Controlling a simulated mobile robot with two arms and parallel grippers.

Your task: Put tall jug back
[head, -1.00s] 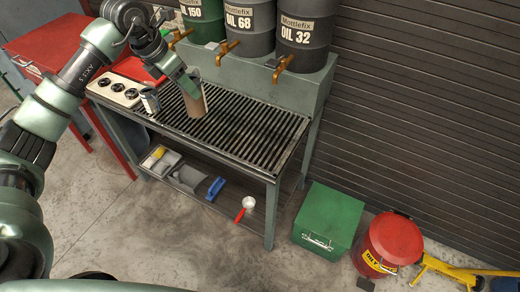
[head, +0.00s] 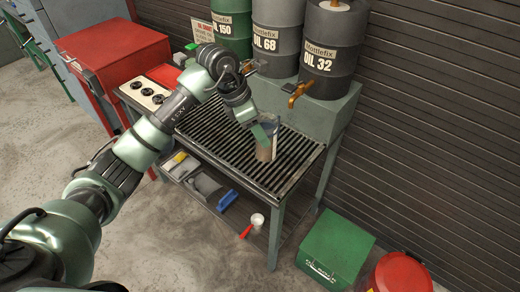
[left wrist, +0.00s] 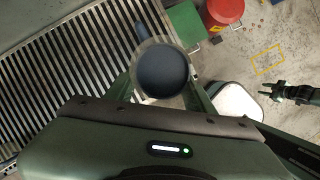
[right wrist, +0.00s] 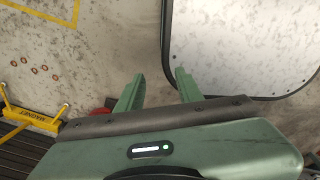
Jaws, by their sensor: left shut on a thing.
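The tall jug (head: 264,152) is a brownish-grey cylinder over the right part of the slatted bench top (head: 225,150) in the head view. My left gripper (head: 264,132) is shut on it from above. In the left wrist view the jug (left wrist: 163,70) shows from above as a round rim with a dark blue-grey inside, between the two fingers. A dark part sticks out at its upper left. I cannot tell whether its base touches the slats. My right gripper (right wrist: 158,88) is open and empty in the right wrist view.
Oil drums with taps stand behind the slats; a brass tap (head: 300,92) is near the jug. A lower shelf holds a blue item (head: 227,200) and a red-handled white cup (head: 256,221). A green box (head: 335,248) and red can (head: 400,274) stand on the floor at right.

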